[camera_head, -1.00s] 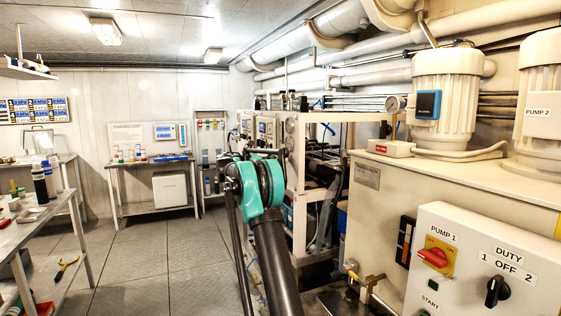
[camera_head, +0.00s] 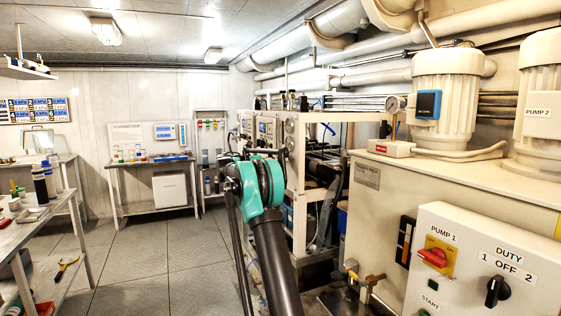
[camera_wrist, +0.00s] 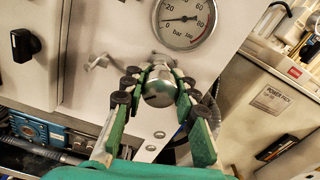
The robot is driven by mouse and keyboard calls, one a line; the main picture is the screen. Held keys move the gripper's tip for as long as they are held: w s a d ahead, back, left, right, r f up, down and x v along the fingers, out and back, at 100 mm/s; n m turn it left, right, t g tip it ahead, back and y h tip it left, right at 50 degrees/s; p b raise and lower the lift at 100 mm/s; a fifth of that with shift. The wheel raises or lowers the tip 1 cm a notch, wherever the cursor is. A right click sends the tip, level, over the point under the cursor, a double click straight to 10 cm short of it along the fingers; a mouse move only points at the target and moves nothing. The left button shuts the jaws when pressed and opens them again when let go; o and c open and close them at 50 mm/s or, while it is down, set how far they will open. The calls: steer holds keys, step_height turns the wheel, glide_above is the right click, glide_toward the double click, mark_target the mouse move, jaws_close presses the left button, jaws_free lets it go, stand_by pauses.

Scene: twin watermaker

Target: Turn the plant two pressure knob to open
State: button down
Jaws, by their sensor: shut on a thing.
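A round metal knob (camera_wrist: 158,92) sits on a pale panel in the wrist view, just below a pressure gauge (camera_wrist: 186,18) marked in bar. My gripper (camera_wrist: 152,88) has its green fingers with dark pads on both sides of the knob, shut on it. The knob's lower part shows between the fingers. Whether the knob is at open or closed cannot be read. In the head view my arm reaches toward the white-framed plant, and my gripper and the knob cannot be made out there.
A black switch (camera_wrist: 24,44) is on the panel at the left of the wrist view. A power pack tank (camera_head: 400,215) and a pump control box (camera_head: 480,265) stand right of my arm in the head view. Open floor (camera_head: 165,262) lies to the left.

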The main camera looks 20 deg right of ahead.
steer(key=c, duration=1.2)
jaws_free()
steer(key=shift+o, duration=0.2)
steer(key=a, duration=1.2)
steer(key=shift+s, duration=0.2)
steer(key=s+f+m+t+y, duration=0.2)
steer(key=s+f+m+y, duration=0.7)
steer(key=s+f, duration=1.1)
steer(key=s+a+f+m+y, duration=0.3)
steer(key=s+f, duration=0.3)
steer(key=s, duration=0.4)
steer(key=s+a+f+m+t+y, duration=0.1)
steer(key=s+a+f+m+y, duration=0.2)
steer(key=s, duration=0.8)
steer(key=s+a+f+m+y, duration=0.3)
steer(key=s+a+f+m, duration=0.2)
steer(key=s+a+f, duration=0.3)
steer(key=shift+s+f+m+t, duration=0.35)
steer(key=shift+s+f, duration=0.3)
steer(key=shift+s, duration=0.55)
